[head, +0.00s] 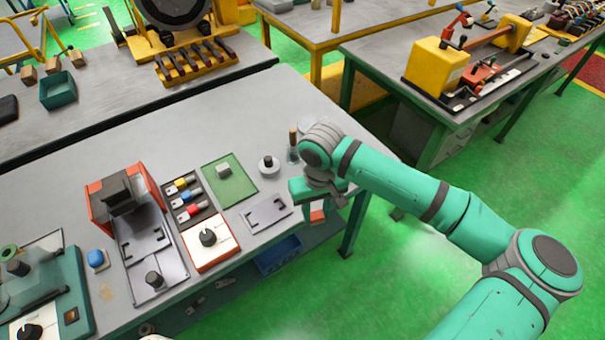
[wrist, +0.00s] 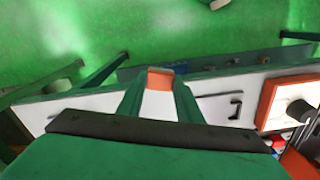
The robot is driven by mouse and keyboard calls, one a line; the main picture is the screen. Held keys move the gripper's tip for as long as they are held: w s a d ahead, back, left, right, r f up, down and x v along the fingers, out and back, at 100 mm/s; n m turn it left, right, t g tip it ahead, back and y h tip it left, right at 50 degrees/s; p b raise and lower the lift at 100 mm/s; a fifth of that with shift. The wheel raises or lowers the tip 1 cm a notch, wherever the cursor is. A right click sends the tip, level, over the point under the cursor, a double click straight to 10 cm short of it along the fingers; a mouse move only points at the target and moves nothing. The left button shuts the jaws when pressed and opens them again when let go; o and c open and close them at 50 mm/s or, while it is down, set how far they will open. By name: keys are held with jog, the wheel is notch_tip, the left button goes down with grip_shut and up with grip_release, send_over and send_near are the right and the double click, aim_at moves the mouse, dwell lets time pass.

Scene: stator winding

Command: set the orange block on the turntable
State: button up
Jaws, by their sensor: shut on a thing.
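The orange block (head: 317,217) is held by my gripper (head: 316,211) near the front edge and right end of the table. In the wrist view, the block (wrist: 160,79) sits between the two green fingertips, which touch its sides. Its height above the table is hard to tell.
A grey plate with a slot (head: 265,214) lies left of my gripper. A green mat (head: 238,190) bears a small grey block. A slim bottle-like item (head: 293,152) stands close behind my gripper. A control box (head: 208,238) and a red-sided fixture are further left. The table's back middle is clear.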

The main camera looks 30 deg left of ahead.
jog(key=w+d+f+m, duration=0.3)
jog(key=d+f+m, duration=0.2)
jog(key=d+f, duration=0.5)
jog(key=w+d+f+m, duration=0.3)
jog(key=d+f, duration=0.7)
jog(key=f, duration=0.8)
jog(key=shift+f+m, duration=0.15)
jog(key=shift+m, duration=0.85)
